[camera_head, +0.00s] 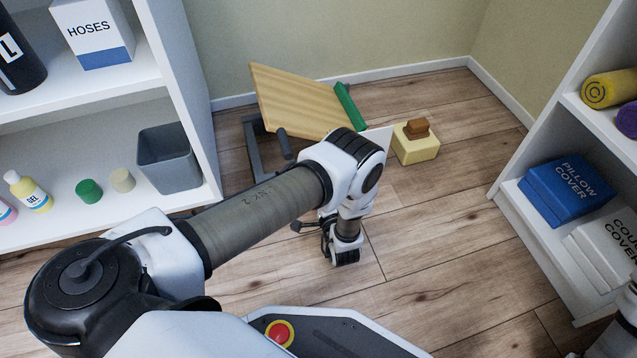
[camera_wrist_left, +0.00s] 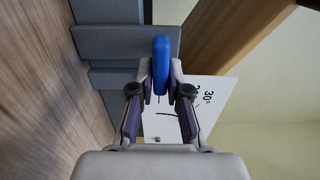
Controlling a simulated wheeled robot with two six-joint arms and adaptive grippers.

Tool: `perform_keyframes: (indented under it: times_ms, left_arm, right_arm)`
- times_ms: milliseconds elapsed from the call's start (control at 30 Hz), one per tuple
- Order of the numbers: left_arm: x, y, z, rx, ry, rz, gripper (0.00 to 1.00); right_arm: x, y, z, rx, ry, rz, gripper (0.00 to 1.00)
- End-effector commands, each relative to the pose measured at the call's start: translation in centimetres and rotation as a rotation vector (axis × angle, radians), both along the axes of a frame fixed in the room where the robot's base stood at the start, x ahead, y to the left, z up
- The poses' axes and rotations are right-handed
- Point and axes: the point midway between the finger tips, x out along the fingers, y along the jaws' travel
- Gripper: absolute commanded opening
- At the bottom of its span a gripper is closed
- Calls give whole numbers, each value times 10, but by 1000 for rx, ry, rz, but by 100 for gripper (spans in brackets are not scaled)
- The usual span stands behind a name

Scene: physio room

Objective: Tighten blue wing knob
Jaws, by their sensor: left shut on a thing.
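The blue wing knob (camera_wrist_left: 161,50) stands edge-on in the left wrist view, between the fingertips of my left gripper (camera_wrist_left: 162,78). The fingers are shut on it from both sides. Behind it is a grey metal frame (camera_wrist_left: 110,42), and a white angle plate (camera_wrist_left: 220,92) with degree marks is partly covered by the right finger. In the head view, the tilted wooden board (camera_head: 300,103) on its grey frame (camera_head: 253,145) stands beyond my left arm. The arm hides the knob and fingertips there. My right gripper is out of view.
A yellow block (camera_head: 415,150) with a brown piece on it lies on the floor right of the board. White shelves stand at left (camera_head: 130,92) and right (camera_head: 515,205). A grey bin (camera_head: 168,160) is on the left shelf. The floor at front right is clear.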

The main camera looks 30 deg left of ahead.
Motion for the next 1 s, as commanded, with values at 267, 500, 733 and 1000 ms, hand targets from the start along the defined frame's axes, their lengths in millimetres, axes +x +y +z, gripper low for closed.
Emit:
perform_keyframes:
  times_ms: [267,500,733,1000]
  left_arm:
    - [-2,1,-1,0,4,4,40]
    - [-10,-11,-1,-1,5,0,40]
    - [-41,-45,-2,0,6,0,40]
    - [-52,-56,-1,0,4,6,40]
  right_arm:
    - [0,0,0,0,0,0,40]
    - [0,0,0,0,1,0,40]
    - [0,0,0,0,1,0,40]
    - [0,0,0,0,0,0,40]
